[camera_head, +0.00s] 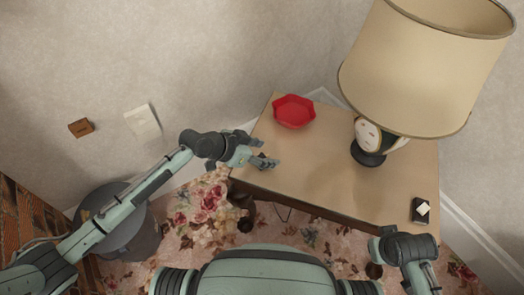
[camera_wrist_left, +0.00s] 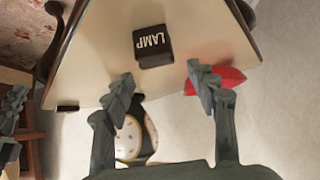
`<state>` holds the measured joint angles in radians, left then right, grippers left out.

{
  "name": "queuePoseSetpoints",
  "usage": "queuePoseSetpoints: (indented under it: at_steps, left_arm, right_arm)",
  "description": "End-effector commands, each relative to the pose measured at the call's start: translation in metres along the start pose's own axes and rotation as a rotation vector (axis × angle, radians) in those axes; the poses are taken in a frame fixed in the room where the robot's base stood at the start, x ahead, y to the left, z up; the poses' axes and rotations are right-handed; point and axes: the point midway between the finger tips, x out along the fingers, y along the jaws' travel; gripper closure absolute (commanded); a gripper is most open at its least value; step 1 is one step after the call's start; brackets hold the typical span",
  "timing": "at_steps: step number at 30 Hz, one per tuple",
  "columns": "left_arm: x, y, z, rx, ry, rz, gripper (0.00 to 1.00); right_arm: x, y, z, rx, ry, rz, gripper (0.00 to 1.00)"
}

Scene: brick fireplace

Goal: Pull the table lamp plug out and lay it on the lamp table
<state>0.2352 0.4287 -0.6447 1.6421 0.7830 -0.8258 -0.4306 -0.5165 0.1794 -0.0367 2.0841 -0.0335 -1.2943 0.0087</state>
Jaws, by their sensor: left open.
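The plug, a black block marked LAMP (camera_wrist_left: 152,62), lies on the lamp table's tan top (camera_wrist_left: 205,28) in the left wrist view. My left gripper (camera_wrist_left: 160,71) is open, its two fingers apart and pointing toward the plug; I see no contact. In the head view, my left gripper (camera_head: 267,153) is over the left end of the lamp table (camera_head: 310,170), and the plug is mostly hidden by it. The table lamp (camera_head: 425,65), with a beige shade, stands at the table's right. My right arm shows at lower right (camera_head: 385,247), its fingers unclear.
A red dish (camera_head: 294,111) sits at the table's back left corner. A small black item with a pale label (camera_head: 421,210) lies near the right edge. A white wall plate (camera_head: 143,122) and brown block (camera_head: 81,128) are on the wall. A grey bin (camera_head: 130,240) stands below.

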Motion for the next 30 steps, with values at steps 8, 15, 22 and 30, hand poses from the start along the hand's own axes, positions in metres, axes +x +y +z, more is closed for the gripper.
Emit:
queuePoseSetpoints:
  at_steps: [8, 15, 22, 30]
  left_arm:
    - [-0.034, -0.001, 0.001, 0.002, -0.001, -0.002, 0.43]
    - [-0.085, -0.001, 0.001, 0.003, -0.001, -0.002, 0.43]
    - [-0.115, 0.0, 0.001, 0.001, -0.002, -0.001, 0.43]
    - [-0.12, 0.0, 0.0, 0.0, 0.0, 0.0, 0.43]
  right_arm:
    - [0.0, 0.0, 0.0, 0.0, 0.0, 0.0, 1.0]
    - [0.0, 0.0, 0.0, 0.0, 0.0, 0.0, 1.0]
    - [0.0, 0.0, 0.0, 0.0, 0.0, 0.0, 1.0]
    - [0.0, 0.0, 0.0, 0.0, 0.0, 0.0, 1.0]
